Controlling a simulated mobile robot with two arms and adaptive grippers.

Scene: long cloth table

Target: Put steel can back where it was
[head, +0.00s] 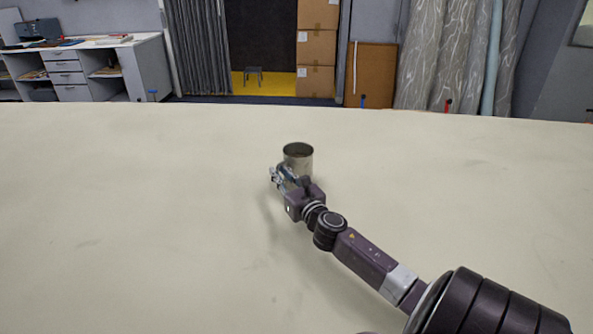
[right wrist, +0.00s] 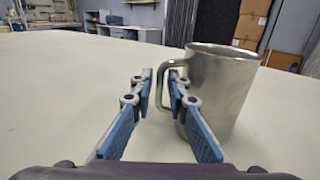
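The steel can (head: 298,155) stands upright on the cloth table, near the middle of the head view. In the right wrist view the steel can (right wrist: 218,85) is a shiny metal mug with a handle on its left side. My right gripper (head: 282,175) is at the near left side of the can. In the right wrist view its blue-padded fingers (right wrist: 161,92) are apart, with the handle's outer bar between the fingertips and a visible gap on the left. The right finger overlaps part of the handle and the can's edge. My left gripper is not in view.
The pale cloth table (head: 130,220) is bare around the can, with wide free room on all sides. Beyond its far edge are a grey desk (head: 85,70), stacked cardboard boxes (head: 317,50), a small stool (head: 253,75) and curtains.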

